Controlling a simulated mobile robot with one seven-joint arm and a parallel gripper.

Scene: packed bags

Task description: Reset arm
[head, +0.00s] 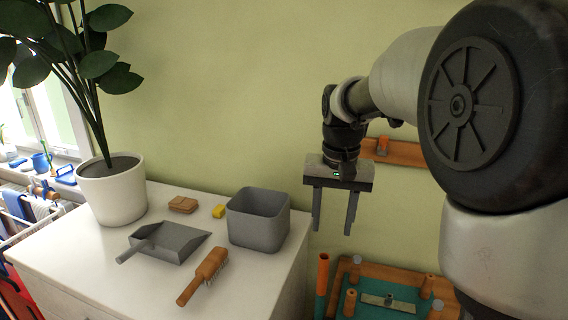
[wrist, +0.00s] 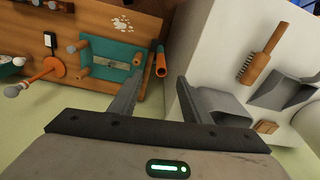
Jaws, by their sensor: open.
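My gripper (head: 333,210) hangs pointing down in the head view, its two fingers spread apart with nothing between them. It is to the right of the white cabinet (head: 78,262), beside the grey bin (head: 258,219) and above the gap by the wooden furniture. In the wrist view my gripper (wrist: 155,95) shows both fingers apart and empty, with the cabinet's edge on the right and the teal and wooden piece on the left. Nothing touches the fingers.
On the cabinet top are a potted plant (head: 113,190), a grey dustpan (head: 168,243), a wooden brush (head: 204,275), a brown block (head: 183,204) and a yellow block (head: 219,211). A teal and wooden stand (head: 385,275) is low at right. A wooden rail (head: 400,152) is on the wall.

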